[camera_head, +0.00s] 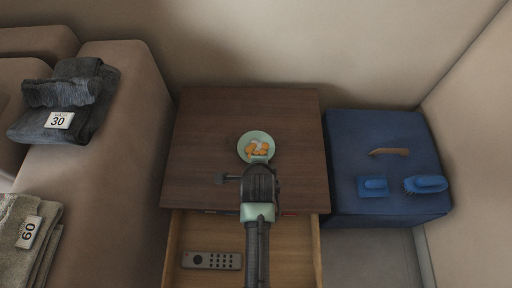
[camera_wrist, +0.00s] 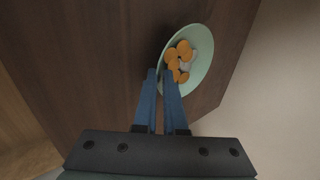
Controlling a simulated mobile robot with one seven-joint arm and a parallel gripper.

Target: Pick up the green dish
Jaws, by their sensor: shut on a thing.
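The green dish (camera_head: 243,147) is a pale green round bowl over the dark wooden top of the drawer unit, with orange pieces and something whitish inside. It also shows in the wrist view (camera_wrist: 203,70), where it looks tilted. My gripper (camera_head: 260,161) reaches it from the front side. In the wrist view my gripper's two blue fingers (camera_wrist: 164,76) are close together at the near rim, shut on it. I cannot tell whether the dish touches the wooden top. The fingertips are partly hidden in the head view.
The wooden top (camera_head: 205,130) is otherwise mostly clear. Below it an open drawer (camera_head: 200,232) holds a remote (camera_head: 211,260). A blue ottoman (camera_head: 350,135) with blue brushes stands at right. A sofa (camera_head: 110,180) with folded, numbered laundry stands at left.

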